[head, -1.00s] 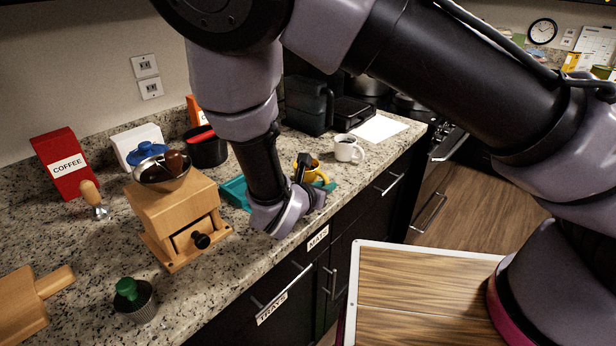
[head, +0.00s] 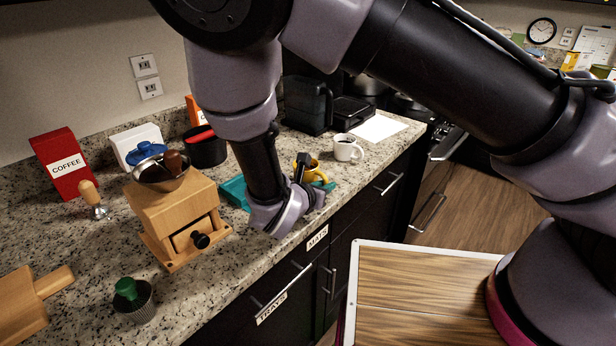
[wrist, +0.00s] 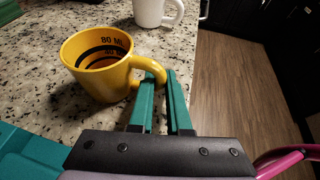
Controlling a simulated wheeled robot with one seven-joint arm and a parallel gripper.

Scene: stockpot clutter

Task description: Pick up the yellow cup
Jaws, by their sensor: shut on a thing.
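The yellow cup (wrist: 98,72) stands upright in the wrist view, its handle pointing right. Dark measuring bands and "80 ML" marks show on its inner wall. My gripper (wrist: 162,80) has its two green fingers at the cup's handle, shut on it. In the head view the yellow cup (head: 313,170) is partly hidden by my gripper (head: 306,164) near the counter's front edge. I cannot tell whether the cup's base touches the counter.
A teal tray (head: 233,191) lies left of my gripper. A wooden coffee grinder (head: 178,205) stands further left. The counter's front edge is close on the right.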

